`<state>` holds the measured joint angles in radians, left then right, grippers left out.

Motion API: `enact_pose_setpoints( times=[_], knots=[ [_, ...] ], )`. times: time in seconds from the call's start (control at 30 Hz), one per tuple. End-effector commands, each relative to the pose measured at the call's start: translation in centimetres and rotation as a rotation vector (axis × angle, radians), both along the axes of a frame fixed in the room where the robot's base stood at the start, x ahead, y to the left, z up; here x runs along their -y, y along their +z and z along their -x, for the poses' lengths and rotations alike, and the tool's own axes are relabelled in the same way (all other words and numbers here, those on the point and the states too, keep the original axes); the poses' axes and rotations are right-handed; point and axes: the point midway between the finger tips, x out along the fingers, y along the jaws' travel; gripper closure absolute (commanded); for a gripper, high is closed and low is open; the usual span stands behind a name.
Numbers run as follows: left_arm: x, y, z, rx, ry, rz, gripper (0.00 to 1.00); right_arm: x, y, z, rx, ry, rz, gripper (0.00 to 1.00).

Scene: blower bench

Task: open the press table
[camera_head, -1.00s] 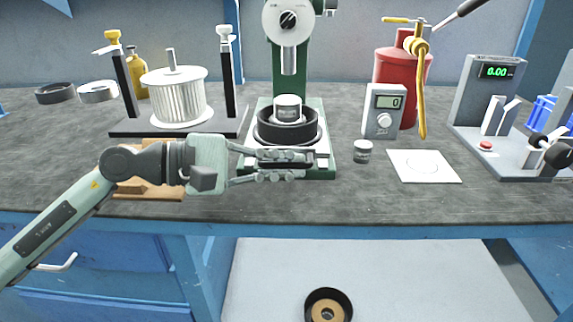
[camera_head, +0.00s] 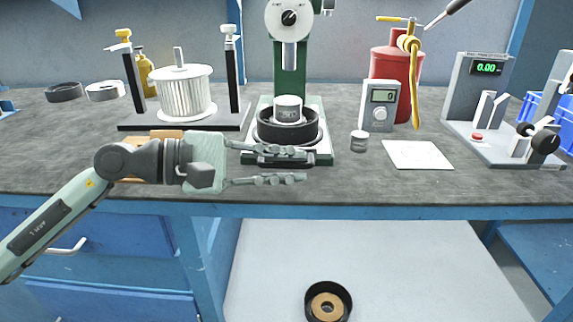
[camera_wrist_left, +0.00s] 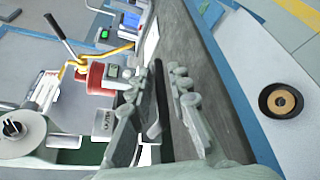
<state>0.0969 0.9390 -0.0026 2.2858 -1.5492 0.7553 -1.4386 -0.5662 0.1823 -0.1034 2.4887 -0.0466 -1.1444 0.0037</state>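The green press (camera_head: 289,70) stands at the middle of the bench. Its table carries a black ring with a grey, labelled cylinder (camera_head: 289,108) in it, below the ram. A dark handle bar (camera_head: 284,160) runs along the table's front; it seems to be the dark bar in the left wrist view (camera_wrist_left: 158,88). My left gripper (camera_head: 295,166) is open in front of the press, its fingers apart on either side of the bar. I cannot tell whether a finger touches it. The upper finger partly hides the table front. My right gripper is not in view.
A fixture with a white finned rotor (camera_head: 184,94) stands left of the press. A meter (camera_head: 379,106), small jar (camera_head: 359,141), white sheet (camera_head: 417,155) and red cylinder (camera_head: 397,62) are to the right. A black ring part (camera_head: 328,303) lies below the bench edge.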

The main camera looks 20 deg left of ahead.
Motion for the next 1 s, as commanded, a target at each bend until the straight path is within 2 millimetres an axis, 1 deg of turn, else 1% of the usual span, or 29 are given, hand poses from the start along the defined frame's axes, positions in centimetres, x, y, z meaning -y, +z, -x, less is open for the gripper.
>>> enact_pose_setpoints(
  times=[0.23,0.37,0.47,0.8,1.0],
  knots=[
    [-0.2,0.0,0.1,-0.002,0.001,-0.001,0.82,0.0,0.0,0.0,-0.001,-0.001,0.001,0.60],
    [-1.1,0.1,0.7,-0.004,0.002,-0.001,0.82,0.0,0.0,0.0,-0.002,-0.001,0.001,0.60],
    [-2.3,0.4,1.6,-0.005,0.002,-0.001,0.82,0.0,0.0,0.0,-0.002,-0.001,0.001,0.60],
    [-7.1,1.8,4.9,-0.002,0.003,0.003,0.82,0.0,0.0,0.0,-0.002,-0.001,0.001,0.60],
    [-9.1,2.4,6.3,-0.001,0.002,0.002,0.82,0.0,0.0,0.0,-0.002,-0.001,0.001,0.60]
  ],
)
